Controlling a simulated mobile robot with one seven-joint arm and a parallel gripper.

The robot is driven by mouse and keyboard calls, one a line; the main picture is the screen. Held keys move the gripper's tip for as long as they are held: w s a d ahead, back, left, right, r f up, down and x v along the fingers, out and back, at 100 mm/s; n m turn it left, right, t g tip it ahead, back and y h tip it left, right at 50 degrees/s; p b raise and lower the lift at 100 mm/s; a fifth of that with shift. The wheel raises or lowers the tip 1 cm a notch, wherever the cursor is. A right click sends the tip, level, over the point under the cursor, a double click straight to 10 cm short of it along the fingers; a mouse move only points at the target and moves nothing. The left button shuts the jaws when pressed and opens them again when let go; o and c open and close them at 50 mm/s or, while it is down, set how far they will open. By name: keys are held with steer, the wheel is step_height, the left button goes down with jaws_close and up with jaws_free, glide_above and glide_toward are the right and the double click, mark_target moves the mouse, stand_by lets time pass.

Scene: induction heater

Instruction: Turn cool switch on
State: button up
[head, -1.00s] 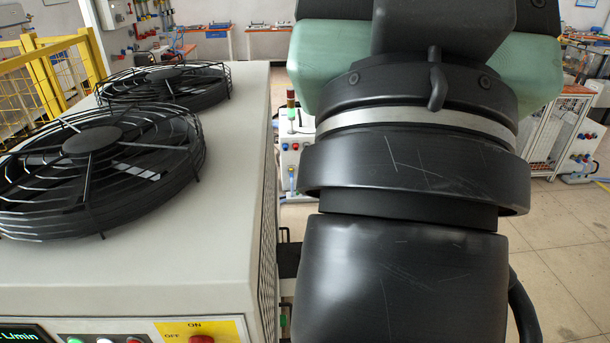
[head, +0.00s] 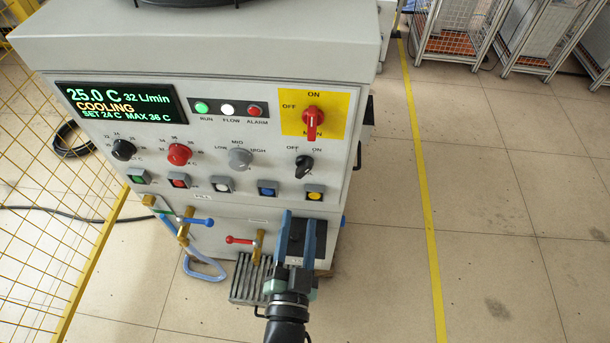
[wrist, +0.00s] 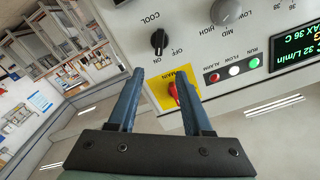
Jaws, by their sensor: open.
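The cool switch (head: 304,166) is a small black knob at the right of the heater's front panel, with OFF at its upper left and ON at its upper right. Its grip slants up to the right, seemingly towards ON. In the wrist view the cool switch (wrist: 159,41) appears upside down under the word COOL, with its grip pointing roughly at ON. My gripper (head: 298,218) is open and empty, below the switch in the head view and apart from it. In the wrist view my gripper (wrist: 160,80) has its fingers spread, with the switch beyond the tips.
The red main switch (head: 312,122) on a yellow plate sits above the cool switch. The display (head: 120,107) reads COOLING. A grey mid knob (head: 239,158) and a yellow button (head: 315,193) are close by. Valves with blue (head: 198,221) and red handles are lower down. Floor at right is clear.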

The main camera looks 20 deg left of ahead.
mark_target(304, 173)
steer(key=x, duration=0.8)
steer(key=f+x, duration=0.1)
steer(key=x, duration=0.3)
steer(key=shift+w+a+p, duration=0.1)
steer(key=shift+a+p, duration=0.05)
steer(key=shift+p, duration=0.2)
steer(key=shift+c, duration=0.3)
jaws_close()
